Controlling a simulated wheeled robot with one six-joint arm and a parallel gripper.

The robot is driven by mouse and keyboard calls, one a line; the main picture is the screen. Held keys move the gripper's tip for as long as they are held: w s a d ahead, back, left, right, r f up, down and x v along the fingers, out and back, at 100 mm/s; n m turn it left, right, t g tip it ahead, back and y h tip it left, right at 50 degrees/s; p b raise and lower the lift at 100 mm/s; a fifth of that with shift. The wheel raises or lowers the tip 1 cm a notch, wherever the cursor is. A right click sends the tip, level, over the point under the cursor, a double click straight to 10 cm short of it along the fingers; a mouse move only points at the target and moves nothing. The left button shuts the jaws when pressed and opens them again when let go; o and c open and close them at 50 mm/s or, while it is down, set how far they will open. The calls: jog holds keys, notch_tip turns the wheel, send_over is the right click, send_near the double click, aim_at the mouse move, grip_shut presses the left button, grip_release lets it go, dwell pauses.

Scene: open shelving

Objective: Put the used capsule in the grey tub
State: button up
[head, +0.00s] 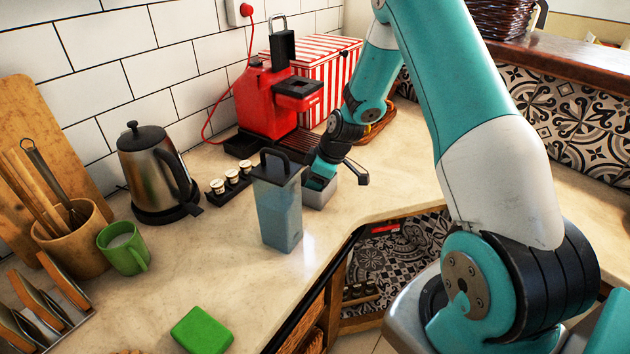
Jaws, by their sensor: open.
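The grey tub (330,197) stands on the counter in front of the red coffee machine (262,103), partly behind a blue-grey lidded container. My gripper (319,180) points down at the tub's opening, with its tip at or inside the rim. The jaws are open, but the arm and the container hide much of them. I cannot make out a used capsule; the inside of the tub is mostly hidden. Three pale capsules (231,177) sit in a black holder (222,198) left of the tub.
The tall blue-grey container (280,215) with a black handle stands close in front of the tub. A kettle (155,172), a green mug (124,249) and a green block (203,330) are to the left. A striped box (325,75) stands behind. Counter space at front centre is clear.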

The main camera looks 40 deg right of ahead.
jog(key=b+v, duration=0.1)
jog(key=v, duration=1.1)
jog(key=shift+r, duration=0.2)
